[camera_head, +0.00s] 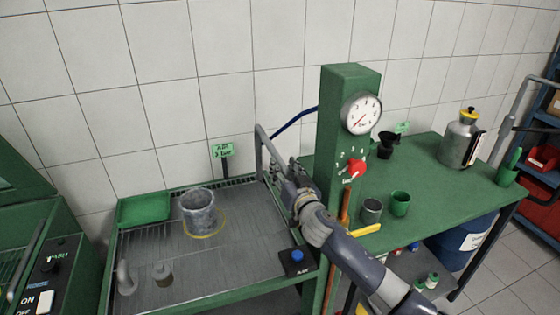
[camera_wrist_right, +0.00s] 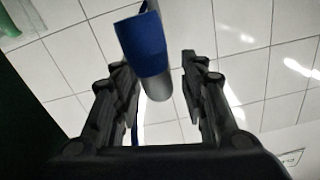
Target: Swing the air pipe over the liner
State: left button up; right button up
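The liner (camera_head: 198,214) is a grey cylinder standing upright inside a yellow ring on the grey tray of the green bench. The air pipe (camera_head: 260,150) is a thin grey bent pipe rising at the tray's back right corner, to the right of the liner. My right gripper (camera_head: 276,166) is beside the pipe, left of the green column. In the right wrist view its fingers (camera_wrist_right: 160,65) are apart. The pipe, with a blue sleeve (camera_wrist_right: 145,45), runs between them, with a gap visible on the right. My left gripper is not in view.
A green column (camera_head: 345,90) with a gauge (camera_head: 362,114) and red knob (camera_head: 357,167) stands right of my gripper. A blue button box (camera_head: 297,260) is at the tray's front right. A green tray (camera_head: 145,208) lies back left. The tray between liner and pipe looks clear.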

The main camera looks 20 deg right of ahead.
aim_at(280, 163)
jog(key=shift+w, duration=1.65)
grip_shut()
